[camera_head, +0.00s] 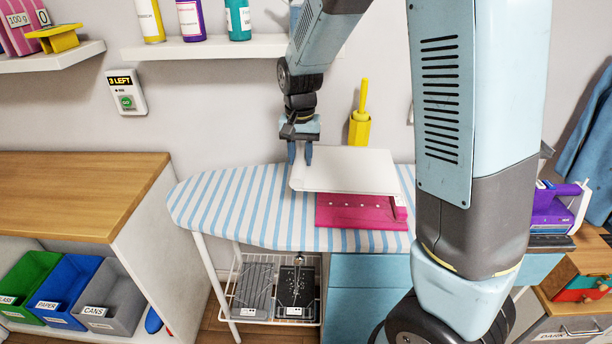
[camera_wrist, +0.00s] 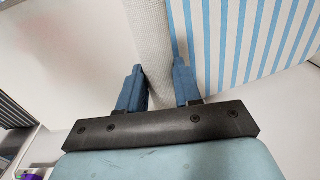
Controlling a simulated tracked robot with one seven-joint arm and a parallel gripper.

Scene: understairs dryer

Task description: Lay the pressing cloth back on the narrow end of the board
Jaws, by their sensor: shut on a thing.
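The pressing cloth (camera_head: 348,172) is a flat off-white sheet held above the right part of the blue-and-white striped board (camera_head: 225,205). My gripper (camera_head: 300,153) is shut on its left edge. In the wrist view the blue fingers (camera_wrist: 160,88) pinch a textured, rolled-looking edge of the cloth (camera_wrist: 150,40), with the board's stripes (camera_wrist: 245,40) to the right. The board's narrow rounded end (camera_head: 185,200) is at the left and bare.
A yellow object with an upright handle (camera_head: 360,125) stands behind the board. A wooden-topped counter (camera_head: 75,190) is at the left, and a wire rack (camera_head: 245,300) sits under the board. Wall shelves (camera_head: 210,47) hang above.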

